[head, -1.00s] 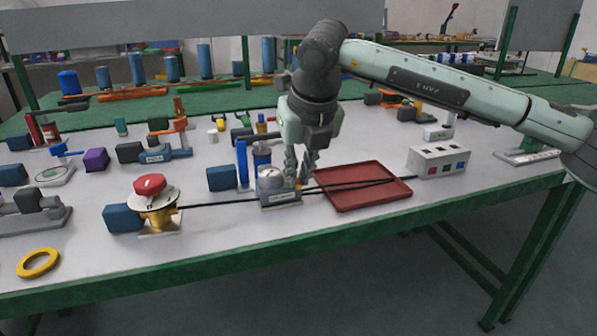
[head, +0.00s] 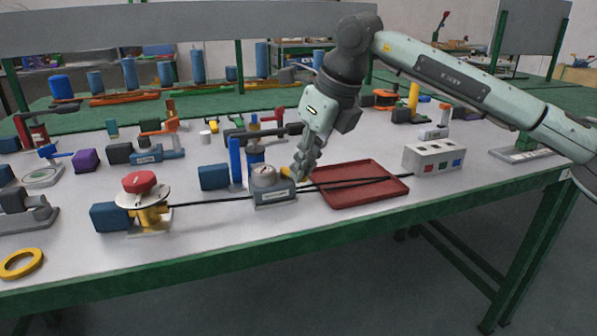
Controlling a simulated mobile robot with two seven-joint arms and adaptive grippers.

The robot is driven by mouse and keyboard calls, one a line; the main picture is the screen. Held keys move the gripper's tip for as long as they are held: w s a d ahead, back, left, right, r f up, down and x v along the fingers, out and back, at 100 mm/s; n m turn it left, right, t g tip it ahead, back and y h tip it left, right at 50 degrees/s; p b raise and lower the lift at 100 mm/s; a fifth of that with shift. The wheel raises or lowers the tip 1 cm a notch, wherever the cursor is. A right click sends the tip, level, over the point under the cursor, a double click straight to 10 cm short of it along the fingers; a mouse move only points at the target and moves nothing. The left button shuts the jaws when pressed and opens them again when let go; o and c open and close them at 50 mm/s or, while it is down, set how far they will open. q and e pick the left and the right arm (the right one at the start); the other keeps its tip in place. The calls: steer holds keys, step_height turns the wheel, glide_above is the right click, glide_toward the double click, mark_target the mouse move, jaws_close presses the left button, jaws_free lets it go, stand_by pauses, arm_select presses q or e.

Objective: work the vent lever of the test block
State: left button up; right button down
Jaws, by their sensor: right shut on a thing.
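The test block (head: 274,196) is a small grey block with a round gauge (head: 264,175) on top. It stands near the front of the table, left of the red tray. A yellow vent lever (head: 287,172) shows at its right side, partly hidden by my fingers. My right gripper (head: 300,171) comes down from the upper right, tilted, and is shut on the lever. My left gripper is not in view.
A black hose (head: 214,200) runs from a brass valve with a red knob (head: 139,182) to the block. Another black line crosses the red tray (head: 366,197) toward a grey switch box (head: 432,158). Blue cylinders (head: 235,160) stand close behind the block.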

steer(key=shift+w+d+r+n+g+y, duration=0.1)
steer(key=shift+w+d+n+g+y, duration=0.2)
steer(key=shift+n, duration=0.6)
steer(key=shift+w+n+p, duration=0.2)
steer(key=shift+n+p, duration=0.2)
steer(key=shift+n, duration=0.1)
steer(key=w+n+g+p, duration=0.1)
steer(key=n, duration=0.1)
steer(key=w+n+g+p, duration=0.1)
steer(key=n+p, duration=0.1)
steer(key=n, duration=0.1)
steer(key=w+n+g+p, duration=0.1)
steer(key=n, duration=0.1)
steer(key=shift+d+n+y, duration=0.2)
steer(key=shift+n+y, duration=0.1)
steer(key=shift+p, duration=0.4)
arm_select(q)
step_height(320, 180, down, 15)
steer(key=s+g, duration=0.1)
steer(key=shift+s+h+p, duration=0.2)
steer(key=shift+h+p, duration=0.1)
steer(key=shift+p, duration=0.05)
arm_select(e)
steer(key=shift+w+n+g, duration=0.35)
steer(key=shift+n+g, duration=0.05)
steer(key=shift+n, duration=0.6)
